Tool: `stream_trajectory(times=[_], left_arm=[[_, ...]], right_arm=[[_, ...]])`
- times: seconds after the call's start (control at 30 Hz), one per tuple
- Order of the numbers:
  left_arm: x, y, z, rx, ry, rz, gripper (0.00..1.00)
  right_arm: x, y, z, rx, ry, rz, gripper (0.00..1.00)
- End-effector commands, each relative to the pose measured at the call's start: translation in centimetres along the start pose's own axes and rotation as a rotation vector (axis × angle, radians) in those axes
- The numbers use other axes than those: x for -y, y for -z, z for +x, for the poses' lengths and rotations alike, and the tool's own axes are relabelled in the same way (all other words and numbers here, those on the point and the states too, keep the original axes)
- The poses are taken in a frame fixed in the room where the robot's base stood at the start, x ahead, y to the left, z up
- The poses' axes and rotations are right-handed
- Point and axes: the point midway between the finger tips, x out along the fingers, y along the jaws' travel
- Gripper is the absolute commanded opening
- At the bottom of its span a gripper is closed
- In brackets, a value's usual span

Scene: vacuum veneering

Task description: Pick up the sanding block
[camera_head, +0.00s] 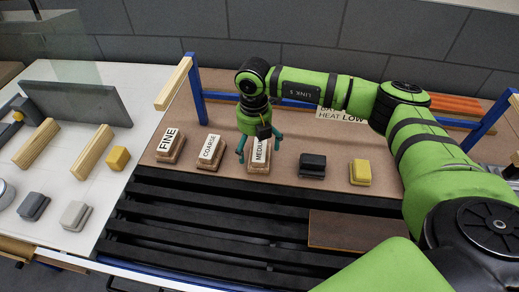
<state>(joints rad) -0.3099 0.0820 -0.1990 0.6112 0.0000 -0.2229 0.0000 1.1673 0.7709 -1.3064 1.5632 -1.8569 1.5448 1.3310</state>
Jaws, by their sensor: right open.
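My right gripper (259,153), with teal fingers, is open and points down over the block labelled MEDIUM (258,167). One finger shows on each side of this block; I cannot tell whether they touch it. The gripper covers part of the block's upper end. To its left on the brown board lie a block labelled COARSE (210,150) and one labelled FINE (170,145). To its right are a black block (312,165) and a yellow block (360,172). My left gripper is not in view.
Black slats (190,215) run in front of the brown board (335,145), with a dark wood panel (355,232) on them. Blue posts (197,90) stand behind. The white table (65,170) at left holds wooden bars (95,152), a grey slab (85,100) and small blocks.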

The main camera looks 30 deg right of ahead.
Motion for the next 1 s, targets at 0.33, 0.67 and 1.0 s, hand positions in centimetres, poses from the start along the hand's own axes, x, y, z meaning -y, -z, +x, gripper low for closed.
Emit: stream_trajectory(times=[0.33, 0.67, 1.0], left_arm=[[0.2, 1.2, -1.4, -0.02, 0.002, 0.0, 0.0], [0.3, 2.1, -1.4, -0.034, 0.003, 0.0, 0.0], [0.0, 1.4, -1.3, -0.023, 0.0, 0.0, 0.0]], right_arm=[[0.1, 0.1, 3.1, -0.001, -0.001, -0.001, 1.0], [0.1, 0.1, 3.2, -0.001, 0.0, -0.001, 0.42], [0.1, 0.1, 3.1, -0.002, 0.001, 0.0, 0.41]])
